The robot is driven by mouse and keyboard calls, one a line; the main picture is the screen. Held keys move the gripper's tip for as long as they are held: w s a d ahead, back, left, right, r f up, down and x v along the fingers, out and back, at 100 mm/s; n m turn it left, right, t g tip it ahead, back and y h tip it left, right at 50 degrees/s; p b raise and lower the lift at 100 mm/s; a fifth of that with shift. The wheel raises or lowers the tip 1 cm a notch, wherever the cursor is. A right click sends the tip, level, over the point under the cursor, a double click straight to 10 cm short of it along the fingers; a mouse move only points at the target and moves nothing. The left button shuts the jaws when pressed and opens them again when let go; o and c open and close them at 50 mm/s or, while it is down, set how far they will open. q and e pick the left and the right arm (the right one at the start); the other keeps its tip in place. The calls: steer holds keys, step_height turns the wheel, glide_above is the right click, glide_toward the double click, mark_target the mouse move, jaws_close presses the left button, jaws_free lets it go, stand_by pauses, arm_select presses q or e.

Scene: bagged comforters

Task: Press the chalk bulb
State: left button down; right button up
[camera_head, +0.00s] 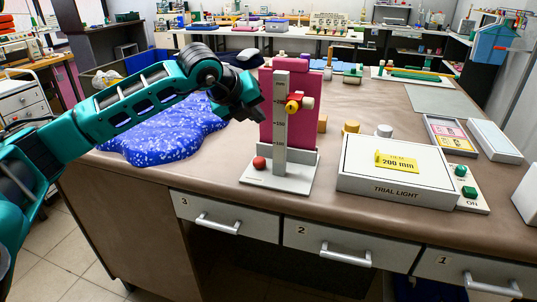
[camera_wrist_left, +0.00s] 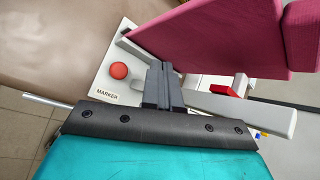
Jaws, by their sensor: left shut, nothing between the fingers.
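A small red bulb (camera_head: 259,163) sits at the front left of the white base (camera_head: 285,181) of an upright measuring stand. It also shows in the left wrist view (camera_wrist_left: 119,71), on the base beside the word MARKER. The stand has a grey scale post (camera_head: 281,125) and a pink panel (camera_head: 310,105) behind it. My left gripper (camera_head: 256,113) is up beside the left of the panel, above the bulb and apart from it. In the left wrist view its fingers (camera_wrist_left: 161,68) are shut and empty, to the right of the bulb. My right gripper is not in view.
A red and yellow slider (camera_head: 294,106) is on the post. A blue speckled bag (camera_head: 165,130) lies left of the stand. A white TRIAL LIGHT box (camera_head: 395,188) and a panel with green buttons (camera_head: 466,189) stand to the right. Drawers line the desk front.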

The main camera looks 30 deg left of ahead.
mark_target(256, 160)
arm_select(q)
steer(key=shift+w+a+r, duration=0.1)
steer(key=shift+a+r, duration=0.05)
steer(key=shift+r, duration=0.05)
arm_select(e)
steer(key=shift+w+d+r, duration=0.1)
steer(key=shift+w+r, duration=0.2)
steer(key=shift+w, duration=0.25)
arm_select(q)
steer(key=shift+f, duration=0.1)
step_height(256, 160, down, 8)
steer(key=b, duration=0.5)
steer(key=shift+f, duration=0.35)
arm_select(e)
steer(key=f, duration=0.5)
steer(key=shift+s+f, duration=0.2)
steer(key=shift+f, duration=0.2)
arm_select(q)
steer(key=shift+b, duration=0.3)
steer(key=shift+f+b, duration=0.4)
steer(key=shift+b, duration=0.25)
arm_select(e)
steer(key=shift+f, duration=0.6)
